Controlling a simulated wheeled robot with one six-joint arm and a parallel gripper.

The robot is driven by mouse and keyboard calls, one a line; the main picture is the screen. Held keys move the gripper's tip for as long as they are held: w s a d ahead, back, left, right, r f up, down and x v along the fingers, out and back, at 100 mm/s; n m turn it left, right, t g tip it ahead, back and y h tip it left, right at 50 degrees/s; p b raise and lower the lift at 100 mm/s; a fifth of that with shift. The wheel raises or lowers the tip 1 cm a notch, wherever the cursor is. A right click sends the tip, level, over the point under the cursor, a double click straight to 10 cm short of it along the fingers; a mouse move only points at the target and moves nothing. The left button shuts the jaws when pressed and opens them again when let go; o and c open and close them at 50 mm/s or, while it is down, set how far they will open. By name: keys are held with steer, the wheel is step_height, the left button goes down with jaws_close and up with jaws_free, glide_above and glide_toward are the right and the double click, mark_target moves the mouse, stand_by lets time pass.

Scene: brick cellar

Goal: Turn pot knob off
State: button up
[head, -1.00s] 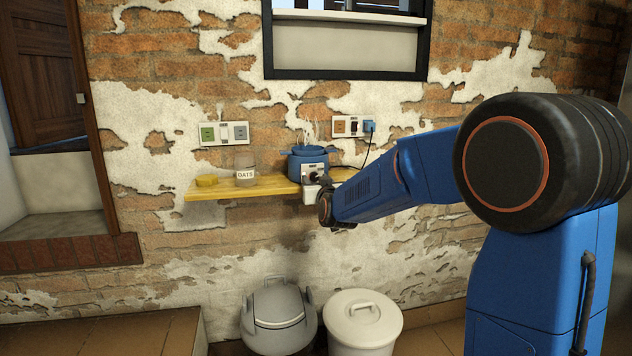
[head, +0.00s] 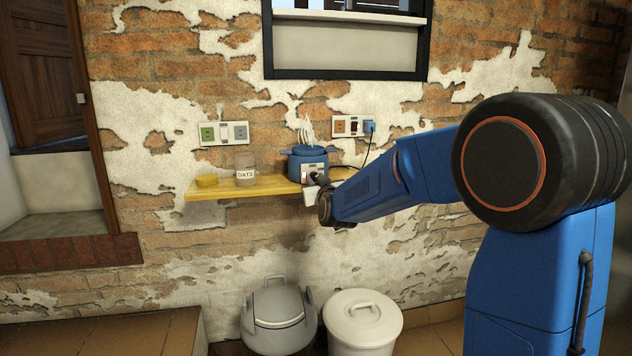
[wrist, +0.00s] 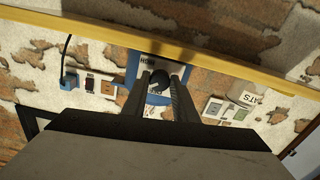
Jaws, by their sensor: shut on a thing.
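The blue pot (head: 308,162) stands on the yellow wooden shelf (head: 225,190), with white steam above it. Its front carries a pale panel, and in the wrist view a dark round knob (wrist: 158,80) shows on the blue pot front (wrist: 133,66). My gripper (head: 314,181) is at the pot's front. In the wrist view its two dark fingers (wrist: 160,92) are on either side of the knob and shut on it. The knob's exact setting is too small to read.
A cable runs from the pot to the right wall socket (head: 353,126). A grey bin (head: 278,318) and a white bin (head: 362,322) stand below.

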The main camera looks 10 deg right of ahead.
steer(key=n, duration=1)
steer(key=shift+n, duration=0.4)
stand_by(0.4)
steer(key=o, duration=1.1)
steer(key=shift+s, duration=0.15)
steer(key=s, duration=1.7)
steer(key=shift+s, duration=0.1)
